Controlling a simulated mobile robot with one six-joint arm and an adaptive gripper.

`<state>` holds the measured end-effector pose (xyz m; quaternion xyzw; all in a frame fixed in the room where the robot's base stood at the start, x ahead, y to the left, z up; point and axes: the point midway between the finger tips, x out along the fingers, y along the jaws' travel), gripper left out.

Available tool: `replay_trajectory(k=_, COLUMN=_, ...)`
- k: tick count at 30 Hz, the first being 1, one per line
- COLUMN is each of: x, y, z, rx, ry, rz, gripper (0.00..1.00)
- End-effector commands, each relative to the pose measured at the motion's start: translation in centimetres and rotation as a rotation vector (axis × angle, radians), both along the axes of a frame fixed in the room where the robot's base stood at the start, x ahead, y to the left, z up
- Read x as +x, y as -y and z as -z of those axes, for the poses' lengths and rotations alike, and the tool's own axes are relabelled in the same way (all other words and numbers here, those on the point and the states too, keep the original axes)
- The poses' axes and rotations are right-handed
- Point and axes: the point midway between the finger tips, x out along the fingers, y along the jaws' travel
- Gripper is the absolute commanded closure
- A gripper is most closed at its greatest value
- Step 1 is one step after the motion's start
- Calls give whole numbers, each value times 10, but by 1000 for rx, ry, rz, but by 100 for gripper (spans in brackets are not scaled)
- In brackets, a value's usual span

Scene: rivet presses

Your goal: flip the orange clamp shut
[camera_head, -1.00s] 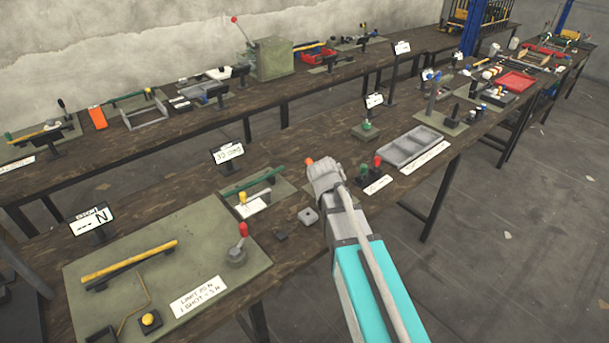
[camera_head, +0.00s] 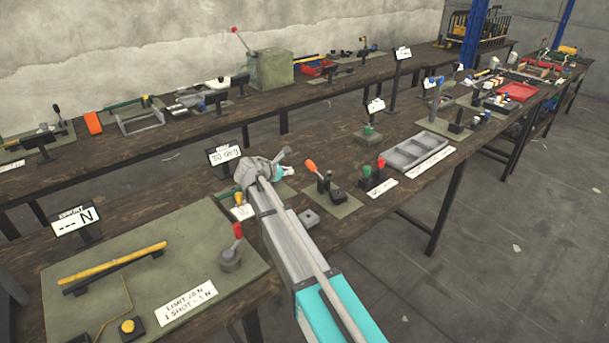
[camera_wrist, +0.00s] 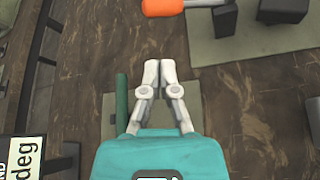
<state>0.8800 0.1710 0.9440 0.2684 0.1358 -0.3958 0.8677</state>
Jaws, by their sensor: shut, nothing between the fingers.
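The orange clamp's handle (camera_head: 310,165) tilts up and to the left from a dark metal base (camera_head: 338,195) on a small green-grey plate in the head view. In the wrist view the orange handle (camera_wrist: 162,7) shows at the top edge, its metal rod running right to dark blocks. My gripper (camera_head: 287,170) is just left of the handle in the head view, apart from it. In the wrist view its fingertips (camera_wrist: 161,66) are together and empty, pointing toward the handle with a gap of wooden table visible between.
A green bar (camera_wrist: 121,102) lies beside my fingers in the wrist view. A degree sign (camera_head: 224,155) stands behind my gripper. A red-handled lever (camera_head: 238,235) stands at the front left.

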Motion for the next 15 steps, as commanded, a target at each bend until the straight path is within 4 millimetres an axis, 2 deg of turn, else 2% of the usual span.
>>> replay_trajectory(k=15, x=3, y=0, z=1, rx=-9, ry=-1, rz=-6, gripper=100)
